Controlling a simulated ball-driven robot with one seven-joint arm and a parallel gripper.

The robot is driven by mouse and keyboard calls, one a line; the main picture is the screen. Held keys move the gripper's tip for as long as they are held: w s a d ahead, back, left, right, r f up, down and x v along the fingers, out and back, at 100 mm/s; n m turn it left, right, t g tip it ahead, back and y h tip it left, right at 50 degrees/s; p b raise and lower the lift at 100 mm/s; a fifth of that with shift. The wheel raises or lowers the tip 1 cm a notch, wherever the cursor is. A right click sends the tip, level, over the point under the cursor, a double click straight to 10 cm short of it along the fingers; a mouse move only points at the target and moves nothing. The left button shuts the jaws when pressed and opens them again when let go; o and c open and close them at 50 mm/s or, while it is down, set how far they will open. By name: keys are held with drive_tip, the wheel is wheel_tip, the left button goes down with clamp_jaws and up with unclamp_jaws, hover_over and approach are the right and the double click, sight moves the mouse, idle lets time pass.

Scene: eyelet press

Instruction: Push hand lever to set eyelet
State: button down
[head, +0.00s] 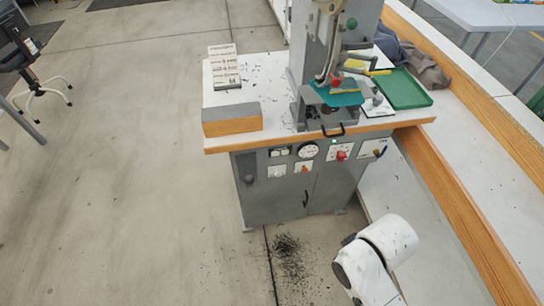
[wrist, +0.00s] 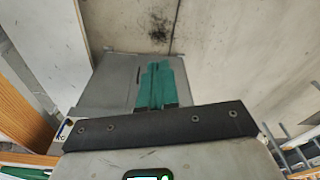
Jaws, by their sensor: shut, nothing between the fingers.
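The grey eyelet press (head: 310,70) stands upright on the white table in the head view. I cannot tell for sure which of these is the hand lever. A teal plate (head: 340,97) sits low on the press front; the eyelet is too small to make out. My gripper (wrist: 158,66) shows teal fingers together and empty in the wrist view, with a grey panel behind them. It is not visible in the head view, and I see no contact with the press.
The white table (head: 270,75) has a wooden edge and a grey cabinet (head: 290,195) below. Cloth (head: 425,65) lies behind the tray. A long bench borders the right.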

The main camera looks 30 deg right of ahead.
sight(250, 184)
drive_tip(key=w+a+f+m+t+y+b, duration=0.1)
drive_tip(key=w+a+f+m+t+b, duration=0.1)
drive_tip(key=w+a+f+t+b, duration=0.4)
drive_tip(key=w+a+f+m+t+y+b, duration=0.2)
drive_tip(key=w+a+t, duration=0.1)
drive_tip(key=w, duration=0.5)
drive_tip(key=w+a+f+m+t+y+b, duration=0.1)
drive_tip(key=w+a+f+m+t+b, duration=0.3)
drive_tip(key=w, duration=0.4)
drive_tip(key=d+f+m+t+h+b, duration=0.1)
drive_tip(key=m+t+h+b, duration=0.1)
drive_tip(key=m+h, duration=0.1)
drive_tip(key=d+f+m+t+h+b, duration=0.1)
drive_tip(key=m+t+h+b, duration=0.1)
drive_tip(key=m+h, duration=0.1)
drive_tip(key=s+f+m+t+h+b, duration=0.1)
drive_tip(key=f+m+t+h+b, duration=0.1)
drive_tip(key=m, duration=0.3)
drive_tip(key=shift+s+d+t+h+b, duration=0.1)
drive_tip(key=shift+d+t+h+b, duration=0.3)
drive_tip(key=shift+t+b, duration=0.1)
drive_tip(key=p+x, duration=0.1)
drive_tip(key=x, duration=1.3)
drive_tip(key=shift+p, duration=0.35)
drive_tip(key=shift+r, duration=0.1)
